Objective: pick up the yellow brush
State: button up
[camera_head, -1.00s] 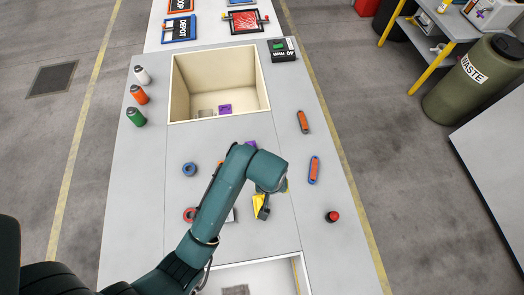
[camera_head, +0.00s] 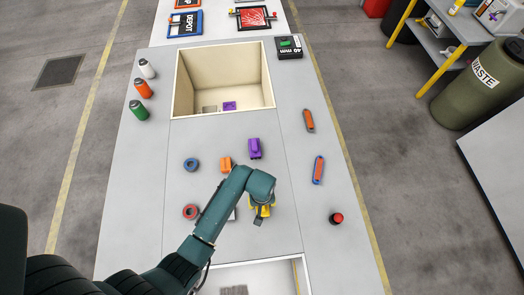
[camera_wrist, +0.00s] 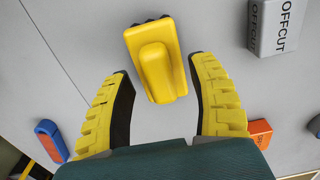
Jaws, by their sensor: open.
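The yellow brush (camera_wrist: 155,62) lies on the grey tabletop in the wrist view, with its raised handle facing the camera and dark bristles along its far edge. My gripper (camera_wrist: 157,72) is open, one yellow-padded finger on either side of the brush, with visible gaps between. The fingers do not hold it. In the head view my gripper (camera_head: 261,211) is over the table's middle, and the wrist hides most of the brush there.
A grey offcut block (camera_wrist: 276,26) and an orange block (camera_wrist: 262,132) lie near my gripper. A purple brush-like piece (camera_head: 254,150), blue ring (camera_head: 190,164) and red ring (camera_head: 190,211) are around it. A deep bin (camera_head: 224,53) is beyond; a red button (camera_head: 336,218) is at right.

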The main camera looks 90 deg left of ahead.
jog(key=shift+f, duration=0.45)
grip_shut()
notch_tip(320, 180, up, 10)
jog(key=shift+r+p, duration=0.1)
jog(key=shift+p, duration=0.65)
jog(key=c, duration=0.8)
grip_release()
grip_shut()
